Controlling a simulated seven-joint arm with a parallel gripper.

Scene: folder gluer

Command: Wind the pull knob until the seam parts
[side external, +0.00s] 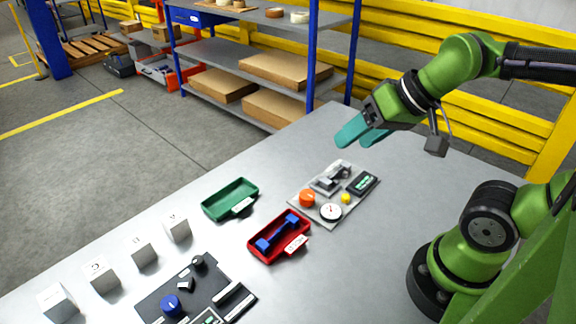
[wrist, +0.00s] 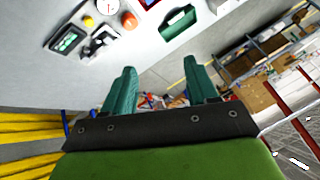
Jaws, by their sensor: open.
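Two panels lie on the grey table. The dark panel (side external: 150,309) at the front carries a blue knob (side external: 171,305), a small black knob (side external: 198,262), a light bar and a display partly cut off by the frame edge. The grey panel (side external: 296,196) farther back carries an orange knob (side external: 307,198), a white dial (side external: 331,212), a yellow button (side external: 346,198), a metal clamp-like part (side external: 331,178) and a green display (side external: 362,184). I cannot tell which knob is the pull knob, and no seam is discernible. My gripper (side external: 362,138) is open and empty, high above the table's back edge, apart from both panels.
A green tray (side external: 212,210) looks empty. A red tray (side external: 252,246) holds a blue dumbbell-shaped part (side external: 277,235). Several marked pale blocks (side external: 144,252) stand in a row at the left. Shelving (side external: 215,57) and yellow rails (side external: 480,110) stand behind the table.

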